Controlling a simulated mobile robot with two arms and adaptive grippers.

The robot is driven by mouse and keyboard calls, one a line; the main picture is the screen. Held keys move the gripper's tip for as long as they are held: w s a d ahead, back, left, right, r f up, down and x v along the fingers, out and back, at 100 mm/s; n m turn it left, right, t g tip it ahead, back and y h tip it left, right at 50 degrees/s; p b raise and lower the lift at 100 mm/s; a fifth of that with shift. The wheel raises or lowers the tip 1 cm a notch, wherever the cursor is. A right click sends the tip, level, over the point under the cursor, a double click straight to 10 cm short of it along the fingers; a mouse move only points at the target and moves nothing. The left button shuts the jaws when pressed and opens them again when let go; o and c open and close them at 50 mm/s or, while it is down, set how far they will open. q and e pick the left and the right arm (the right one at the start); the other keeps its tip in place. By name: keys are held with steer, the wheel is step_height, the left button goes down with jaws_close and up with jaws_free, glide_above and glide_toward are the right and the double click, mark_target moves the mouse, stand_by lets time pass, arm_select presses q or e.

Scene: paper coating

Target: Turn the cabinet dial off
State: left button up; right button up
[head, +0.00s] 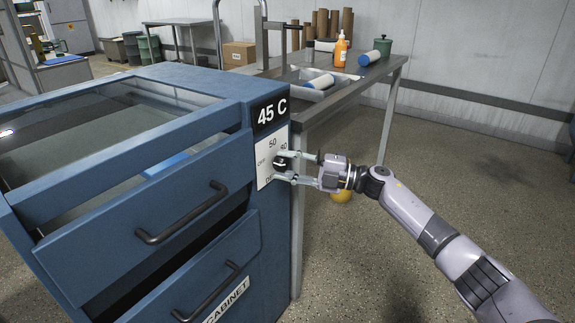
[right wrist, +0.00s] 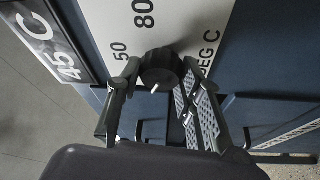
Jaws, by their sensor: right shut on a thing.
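The blue cabinet (head: 135,225) stands at the left of the head view, with a black "45 C" display (head: 271,113) on its upper corner. Below it is a white dial plate (head: 264,160) marked "OFF" and "50". The black dial (head: 280,163) sits on this plate. My right gripper (head: 285,165) reaches in from the right and is shut on the dial. In the right wrist view the dial (right wrist: 161,68) is between the fingers, with its white pointer line showing. The "50", "80" and "DEG C" marks show around it. My left gripper is not in view.
The top drawer (head: 150,225) and a lower drawer (head: 215,275) have dark handles. Open floor (head: 480,190) lies to the right.

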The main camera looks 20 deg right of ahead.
steer(key=shift+n, duration=0.3)
steer(key=o, duration=1.2)
steer(key=shift+c, duration=0.2)
steer(key=r+v, duration=0.1)
steer(key=v, duration=1.1)
steer(key=shift+f, duration=0.4)
